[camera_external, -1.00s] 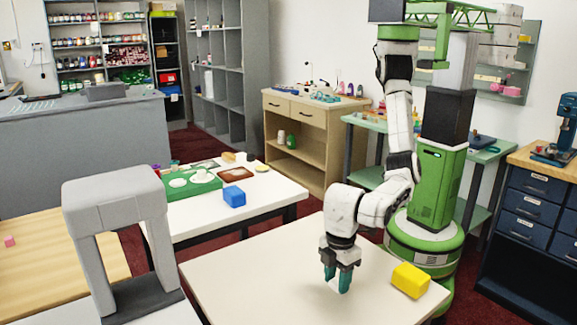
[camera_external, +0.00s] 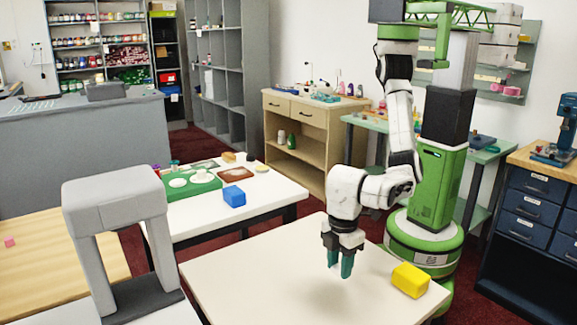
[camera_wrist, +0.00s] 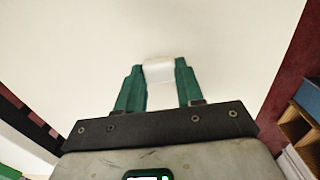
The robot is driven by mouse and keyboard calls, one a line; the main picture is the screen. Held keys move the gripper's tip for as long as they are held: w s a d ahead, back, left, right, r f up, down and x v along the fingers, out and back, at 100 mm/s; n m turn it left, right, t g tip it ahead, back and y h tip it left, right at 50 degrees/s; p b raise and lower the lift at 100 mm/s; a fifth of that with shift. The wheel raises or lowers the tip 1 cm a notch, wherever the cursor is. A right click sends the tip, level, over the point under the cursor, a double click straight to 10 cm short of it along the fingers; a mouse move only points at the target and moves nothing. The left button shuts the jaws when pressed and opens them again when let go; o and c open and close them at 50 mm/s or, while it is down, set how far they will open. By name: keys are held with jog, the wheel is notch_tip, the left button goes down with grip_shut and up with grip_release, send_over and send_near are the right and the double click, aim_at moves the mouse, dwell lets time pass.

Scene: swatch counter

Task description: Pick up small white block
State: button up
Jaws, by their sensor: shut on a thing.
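The small white block (camera_wrist: 159,72) sits between the two teal fingertips in the wrist view, with a finger against each side. My gripper (camera_wrist: 160,80) is shut on it. In the external view my gripper (camera_external: 339,272) points down above the cream table (camera_external: 250,275). There the block is hard to make out between the fingers against the pale tabletop. The gap between the fingertips and the table looks small.
A yellow block (camera_external: 411,280) lies on the same table, right of my gripper. A second white table (camera_external: 270,190) behind holds a blue block (camera_external: 234,196) and a green tray (camera_external: 163,191). A grey arch (camera_external: 115,188) stands at left. The cream table's left part is clear.

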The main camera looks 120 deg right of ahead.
jog(key=s+d+r+p, duration=0.4)
jog(key=s+r+p, duration=0.5)
jog(key=s, duration=0.3)
jog(key=shift+s+d, duration=0.15)
jog(key=shift+s, duration=0.2)
